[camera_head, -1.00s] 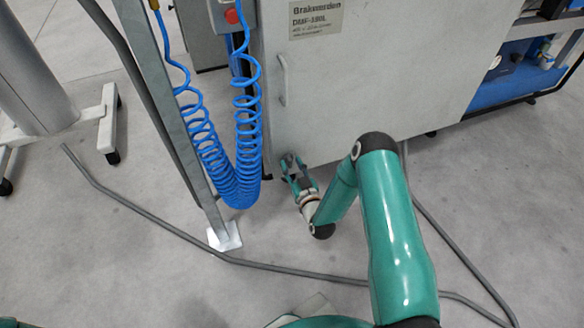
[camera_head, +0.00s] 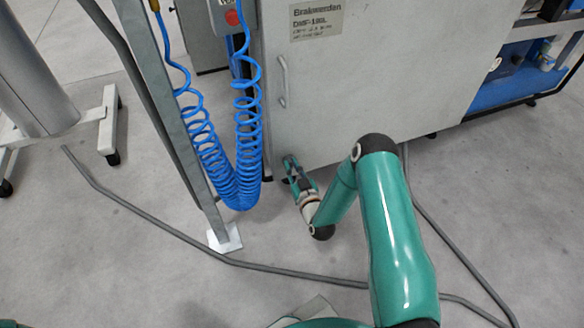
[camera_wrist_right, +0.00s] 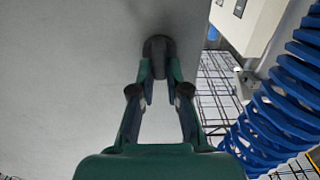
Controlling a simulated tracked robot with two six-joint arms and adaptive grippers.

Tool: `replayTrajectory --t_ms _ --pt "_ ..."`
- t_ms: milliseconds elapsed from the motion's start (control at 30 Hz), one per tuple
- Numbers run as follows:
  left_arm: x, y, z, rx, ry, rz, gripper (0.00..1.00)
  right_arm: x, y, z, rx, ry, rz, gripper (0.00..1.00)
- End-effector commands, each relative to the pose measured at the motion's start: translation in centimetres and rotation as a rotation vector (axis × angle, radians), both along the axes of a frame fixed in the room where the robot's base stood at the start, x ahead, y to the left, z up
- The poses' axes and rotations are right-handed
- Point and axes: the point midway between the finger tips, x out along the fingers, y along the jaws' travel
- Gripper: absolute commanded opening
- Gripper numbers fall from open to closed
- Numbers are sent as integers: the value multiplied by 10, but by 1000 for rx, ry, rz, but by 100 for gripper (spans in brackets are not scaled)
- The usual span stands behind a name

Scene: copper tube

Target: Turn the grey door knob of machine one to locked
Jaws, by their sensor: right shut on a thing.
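The grey door knob (camera_wrist_right: 157,46) sits on the pale door (camera_wrist_right: 70,60) of the machine. It shows dark grey at the top middle of the right wrist view, with its grip part reaching down between my fingers. My right gripper (camera_wrist_right: 161,78) is shut on the knob, one finger on each side. In the head view my right gripper (camera_head: 291,166) is at the lower left corner of the machine door (camera_head: 370,80), and it hides most of the knob. No lock marking can be read. My left gripper is not in view.
A coiled blue hose (camera_head: 240,165) hangs just left of my right gripper, beside a grey metal post (camera_head: 185,150). A door handle (camera_head: 283,80) is above the gripper. A grey pipe (camera_head: 190,238) crosses the floor. The floor in front is mostly clear.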

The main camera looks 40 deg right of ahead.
Motion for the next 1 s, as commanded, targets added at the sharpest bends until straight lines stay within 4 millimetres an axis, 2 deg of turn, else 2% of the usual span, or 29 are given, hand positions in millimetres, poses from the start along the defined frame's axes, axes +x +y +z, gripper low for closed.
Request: replayTrajectory --t_ms 367,1000 --pt "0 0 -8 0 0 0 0 1 3 -2 -218 53 1 0" --pt "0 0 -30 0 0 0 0 2 10 -6 -803 193 4 0"
